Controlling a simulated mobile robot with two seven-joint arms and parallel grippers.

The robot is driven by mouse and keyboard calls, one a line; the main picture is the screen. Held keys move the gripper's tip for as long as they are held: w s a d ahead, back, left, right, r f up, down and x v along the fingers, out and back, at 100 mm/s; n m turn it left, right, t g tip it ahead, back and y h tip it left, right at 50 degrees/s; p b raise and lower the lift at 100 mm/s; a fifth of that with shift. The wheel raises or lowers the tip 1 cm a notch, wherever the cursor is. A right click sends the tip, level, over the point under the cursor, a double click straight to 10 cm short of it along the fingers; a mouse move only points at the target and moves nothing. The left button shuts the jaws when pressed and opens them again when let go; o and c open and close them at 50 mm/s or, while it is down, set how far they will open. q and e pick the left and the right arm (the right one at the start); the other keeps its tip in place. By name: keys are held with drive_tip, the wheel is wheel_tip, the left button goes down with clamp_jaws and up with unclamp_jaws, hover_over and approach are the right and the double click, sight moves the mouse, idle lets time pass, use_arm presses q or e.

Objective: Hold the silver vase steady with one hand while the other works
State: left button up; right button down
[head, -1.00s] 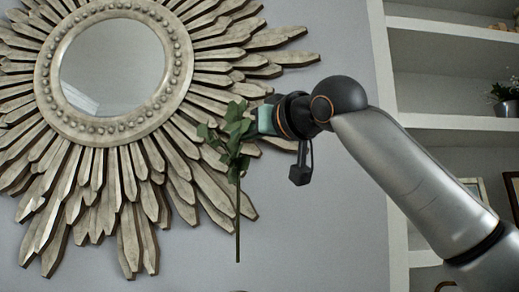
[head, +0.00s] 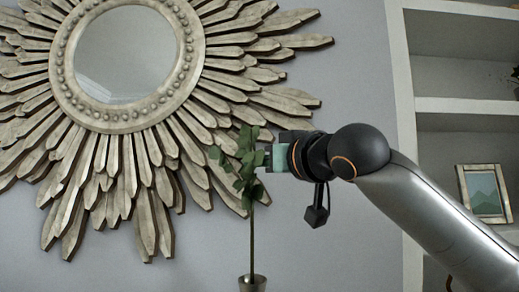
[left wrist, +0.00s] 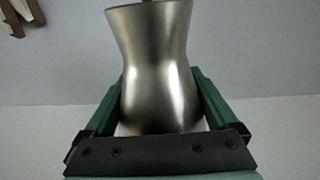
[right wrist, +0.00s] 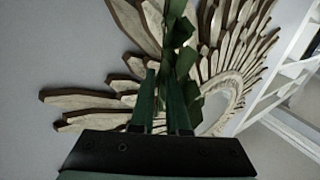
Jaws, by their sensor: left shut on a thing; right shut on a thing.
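The silver vase (left wrist: 155,75) stands upright in the left wrist view, between the fingers of my left gripper (left wrist: 160,90), which is shut on it. In the head view only the vase's top (head: 252,284) shows at the bottom edge; the left gripper is out of that view. My right gripper (head: 264,158) is shut on a green leafy stem (head: 251,225), held upright. The stem's bare lower end meets the vase's mouth in the head view; how deep it reaches is hidden. In the right wrist view the leaves (right wrist: 178,45) show between and beyond the fingers.
A large sunburst mirror (head: 125,55) hangs on the grey wall behind the stem. White shelves (head: 460,105) stand at the right, with a framed picture (head: 484,193) on one. The space left of the stem looks clear.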

sight(253, 192)
drive_tip(key=shift+f, duration=2.75)
drive_tip(key=c, duration=0.8)
unclamp_jaws()
drive_tip(key=shift+c, duration=0.2)
drive_tip(key=shift+s, duration=0.1)
drive_tip(key=v, duration=1.2)
use_arm(q)
drive_tip(key=o, duration=1.6)
drive_tip(key=shift+c, duration=0.2)
